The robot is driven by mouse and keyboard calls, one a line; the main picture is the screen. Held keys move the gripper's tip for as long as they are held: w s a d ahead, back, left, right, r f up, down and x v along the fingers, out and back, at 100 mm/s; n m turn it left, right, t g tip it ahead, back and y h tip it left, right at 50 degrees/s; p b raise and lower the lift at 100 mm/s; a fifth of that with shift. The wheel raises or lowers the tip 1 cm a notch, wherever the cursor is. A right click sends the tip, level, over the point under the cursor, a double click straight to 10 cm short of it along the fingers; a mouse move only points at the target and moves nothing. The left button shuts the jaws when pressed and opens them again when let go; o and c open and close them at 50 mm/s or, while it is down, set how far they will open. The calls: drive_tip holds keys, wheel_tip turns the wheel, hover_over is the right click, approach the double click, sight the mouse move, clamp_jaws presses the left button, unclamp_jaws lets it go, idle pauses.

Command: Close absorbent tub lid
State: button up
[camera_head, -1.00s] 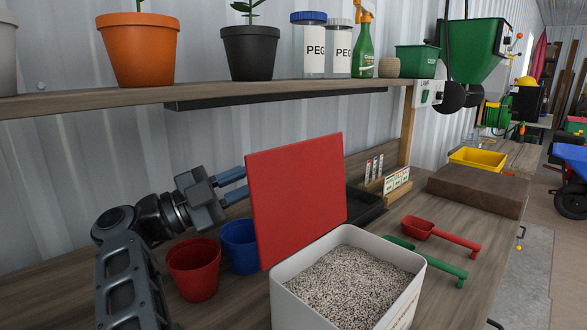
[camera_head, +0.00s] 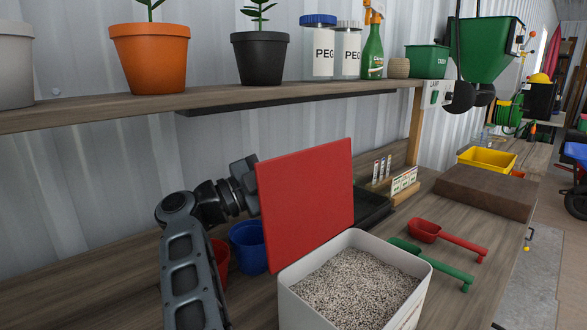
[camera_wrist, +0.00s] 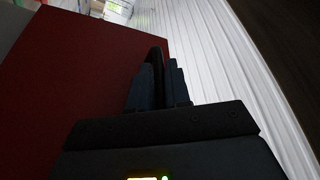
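The absorbent tub (camera_head: 352,298) is a white open box filled with grey-beige granules, in the lower middle of the head view. Its red square lid (camera_head: 306,200) stands almost upright at the tub's back left edge, so the tub is open. My gripper is behind the lid's left part in the head view, with its fingers hidden there. In the wrist view, the red lid (camera_wrist: 75,85) fills the left side beside my gripper (camera_wrist: 160,80). The fingers look close together, but their gap is unclear. I cannot tell whether they touch the lid.
A blue pot (camera_head: 248,246) and a red pot (camera_head: 222,257) stand left of the lid, close to my arm. A green scoop (camera_head: 432,262) and red scoop (camera_head: 446,237) lie right of the tub. A shelf (camera_head: 200,108) with pots and bottles hangs above.

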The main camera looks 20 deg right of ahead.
clamp_jaws()
drive_tip(key=shift+s, duration=0.1)
